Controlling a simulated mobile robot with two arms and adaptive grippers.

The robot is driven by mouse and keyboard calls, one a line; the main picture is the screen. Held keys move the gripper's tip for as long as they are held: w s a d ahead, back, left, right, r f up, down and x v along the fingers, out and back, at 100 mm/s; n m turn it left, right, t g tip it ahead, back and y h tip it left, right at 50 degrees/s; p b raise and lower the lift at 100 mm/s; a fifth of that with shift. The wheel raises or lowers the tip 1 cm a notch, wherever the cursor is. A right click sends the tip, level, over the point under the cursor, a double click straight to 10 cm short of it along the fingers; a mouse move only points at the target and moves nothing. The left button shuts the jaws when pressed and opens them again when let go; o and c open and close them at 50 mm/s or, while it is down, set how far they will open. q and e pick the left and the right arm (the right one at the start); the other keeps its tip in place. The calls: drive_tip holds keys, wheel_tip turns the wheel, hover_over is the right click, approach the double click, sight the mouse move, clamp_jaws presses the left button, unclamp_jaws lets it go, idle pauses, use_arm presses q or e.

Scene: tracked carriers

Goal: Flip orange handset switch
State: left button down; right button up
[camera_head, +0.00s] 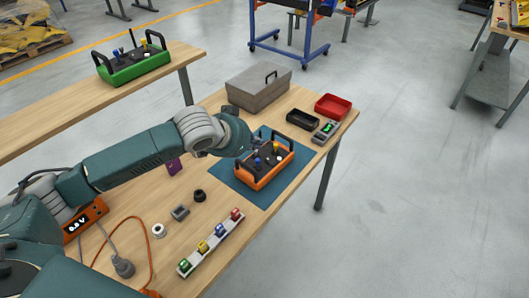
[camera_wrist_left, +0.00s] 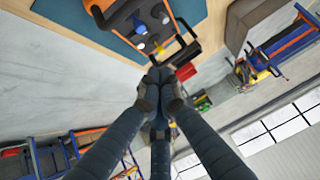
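The orange handset (camera_head: 274,174) lies on a dark teal mat (camera_head: 228,178) on the wooden bench. It has black end handles and a dark top panel with small blue, white and yellow controls. In the left wrist view the handset (camera_wrist_left: 97,7) is upper left, with a blue control (camera_wrist_left: 140,27), a yellow control (camera_wrist_left: 159,48) and a black handle (camera_wrist_left: 190,49). My left gripper (camera_head: 257,137) is at the far side of the handset, close to its handle. In the wrist view its fingers (camera_wrist_left: 158,78) are together and look empty; contact with the handle cannot be told. The right gripper is not seen.
A grey toolbox (camera_head: 258,92), a black tray (camera_head: 302,119), a red tray (camera_head: 333,107) and a grey meter (camera_head: 326,132) stand behind the mat. A strip of coloured blocks (camera_head: 211,243) and small parts lie in front. A green handset (camera_head: 135,68) sits on another bench.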

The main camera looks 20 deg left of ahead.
use_arm(q)
drive_tip(key=p, duration=0.1)
hover_over(270, 161)
drive_tip(key=a, duration=0.1)
drive_tip(key=f, duration=0.5)
drive_tip(key=shift+s+a, duration=0.2)
drive_tip(key=shift+s, duration=0.15)
drive_tip(key=f, duration=0.1)
drive_tip(key=f+p, duration=0.1)
drive_tip(key=f, duration=0.1)
drive_tip(key=shift+w+a+f, duration=0.15)
drive_tip(key=shift+w+f, duration=0.05)
drive_tip(key=shift+f, duration=0.55)
drive_tip(key=shift+a+f, duration=0.25)
drive_tip(key=shift+f, duration=0.2)
drive_tip(key=shift+p, duration=0.3)
drive_tip(key=shift+s+d+r+p, duration=0.1)
drive_tip(key=shift+d+r+p, duration=0.05)
drive_tip(key=shift+d+p, duration=0.2)
drive_tip(key=shift+s+d+r, duration=0.1)
drive_tip(key=shift+s+d, duration=0.05)
drive_tip(key=shift+d, duration=0.2)
